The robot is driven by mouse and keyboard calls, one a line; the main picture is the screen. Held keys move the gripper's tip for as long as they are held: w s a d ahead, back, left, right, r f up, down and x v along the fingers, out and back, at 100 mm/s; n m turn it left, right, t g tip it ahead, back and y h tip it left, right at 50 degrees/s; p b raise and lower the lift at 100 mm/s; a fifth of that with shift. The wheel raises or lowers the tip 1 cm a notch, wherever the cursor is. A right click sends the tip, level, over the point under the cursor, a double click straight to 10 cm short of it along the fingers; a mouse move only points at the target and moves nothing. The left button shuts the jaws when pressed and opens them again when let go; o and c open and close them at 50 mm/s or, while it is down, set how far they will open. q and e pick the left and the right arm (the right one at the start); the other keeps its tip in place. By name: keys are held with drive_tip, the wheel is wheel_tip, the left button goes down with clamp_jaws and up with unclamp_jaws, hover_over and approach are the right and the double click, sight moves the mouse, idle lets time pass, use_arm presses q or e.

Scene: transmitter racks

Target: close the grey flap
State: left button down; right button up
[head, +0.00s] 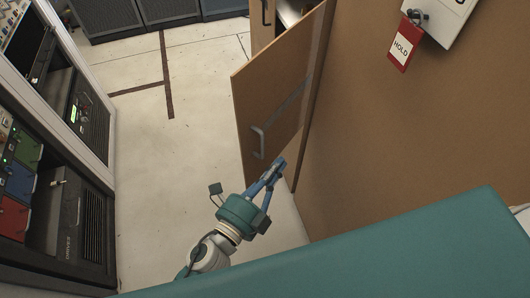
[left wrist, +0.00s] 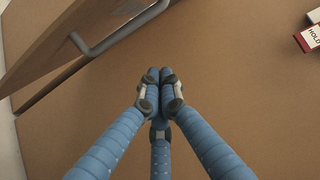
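I see no plainly grey flap. A brown door panel (head: 262,98) with a grey bar handle (head: 258,142) stands open beside the brown wall or cabinet side (head: 390,130). The panel also shows at upper left in the left wrist view (left wrist: 62,38), with its handle (left wrist: 118,30). My left gripper (head: 279,163) is just below the panel's lower end in the head view, close to the handle but apart from it. Its blue fingers (left wrist: 160,78) meet at the tips, with nothing seen between them. My right gripper is not in view.
Equipment racks (head: 80,115) line the left side, and dark cabinets (head: 155,12) stand at the back. A red HOLD tag (head: 403,45) hangs from a pale box (head: 445,18) at upper right. Pale floor (head: 190,130) is clear between racks and door.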

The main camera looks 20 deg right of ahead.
use_arm(q)
drive_tip(key=shift+w+a+p, duration=0.25)
drive_tip(key=shift+w+a, duration=0.25)
drive_tip(key=shift+w, duration=0.4)
drive_tip(key=shift+w+a+p, duration=0.2)
drive_tip(key=shift+w+a, duration=0.25)
drive_tip(key=shift+w, duration=0.45)
drive_tip(key=shift+f, duration=0.1)
